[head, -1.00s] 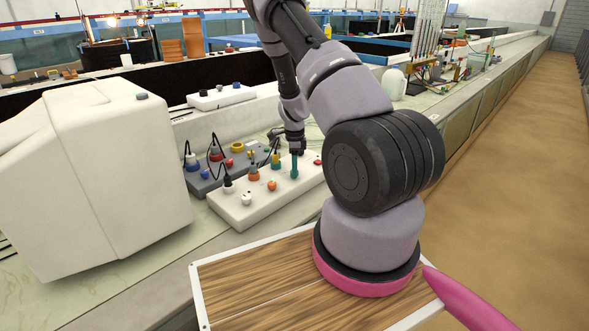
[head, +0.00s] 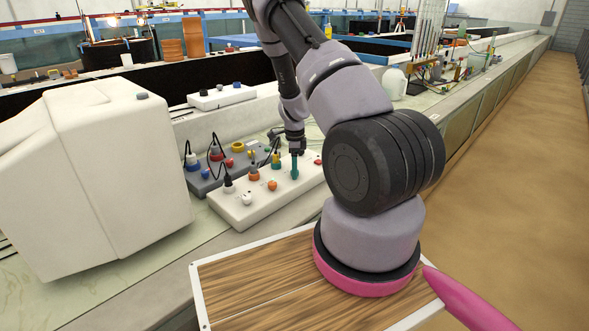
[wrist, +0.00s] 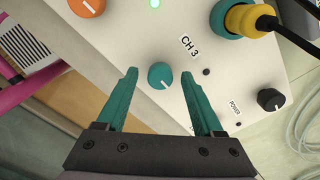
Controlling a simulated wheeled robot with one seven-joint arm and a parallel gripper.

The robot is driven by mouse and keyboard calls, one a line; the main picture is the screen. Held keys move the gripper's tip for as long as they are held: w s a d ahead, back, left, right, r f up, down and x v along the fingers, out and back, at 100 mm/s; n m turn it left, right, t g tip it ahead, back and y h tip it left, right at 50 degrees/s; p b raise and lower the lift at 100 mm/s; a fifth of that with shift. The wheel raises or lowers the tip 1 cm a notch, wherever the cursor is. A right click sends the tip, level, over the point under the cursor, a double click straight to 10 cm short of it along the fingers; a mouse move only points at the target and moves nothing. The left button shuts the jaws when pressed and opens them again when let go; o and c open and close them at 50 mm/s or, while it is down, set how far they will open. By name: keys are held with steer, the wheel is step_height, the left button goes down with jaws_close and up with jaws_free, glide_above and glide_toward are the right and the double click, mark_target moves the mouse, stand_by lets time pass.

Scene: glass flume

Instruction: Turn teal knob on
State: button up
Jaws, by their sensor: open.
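The teal knob (wrist: 160,75) is a small round knob on the white panel, next to the "CH 3" label. A white pointer mark on it points to the lower right in the wrist view. My gripper (wrist: 158,78) is open, with one teal finger on each side of the knob and a gap on both sides. In the head view, my gripper (head: 294,166) points down over the white control box (head: 240,211). The teal knob is not clear there, hidden at or behind the fingers.
Around the knob are an orange knob (wrist: 88,5), a yellow plug (wrist: 248,20) in a teal socket, a black "POWER" knob (wrist: 270,99) and a lit green lamp (wrist: 155,3). A grey box (head: 205,178) with plugs and cables stands behind. A large white case (head: 100,180) is at left.

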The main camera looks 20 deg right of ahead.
step_height(320, 180, up, 11)
stand_by(0.4)
steer(key=shift+f, duration=0.1)
steer(key=s+a+r+n+t+y, duration=0.1)
steer(key=s+a+r+n, duration=0.25)
steer(key=r, duration=0.55)
steer(key=s+a+r+n+t+y, duration=0.1)
steer(key=s+a+r+n, duration=0.25)
steer(key=r, duration=0.45)
steer(key=s+a+r+n+t+y, duration=0.15)
steer(key=a+r, duration=0.25)
steer(key=r, duration=0.5)
steer(key=s+a+r+n+t, duration=0.1)
steer(key=s+r+n, duration=0.2)
steer(key=s, duration=0.3)
steer(key=s+a+r+n+t+h, duration=0.1)
steer(key=s+r+n, duration=0.2)
steer(key=s, duration=0.3)
steer(key=s+a+r+n+t, duration=0.1)
steer(key=s+a+r+n, duration=0.1)
steer(key=s+r+n, duration=0.2)
steer(key=s, duration=0.3)
steer(key=shift+n+t, duration=0.35)
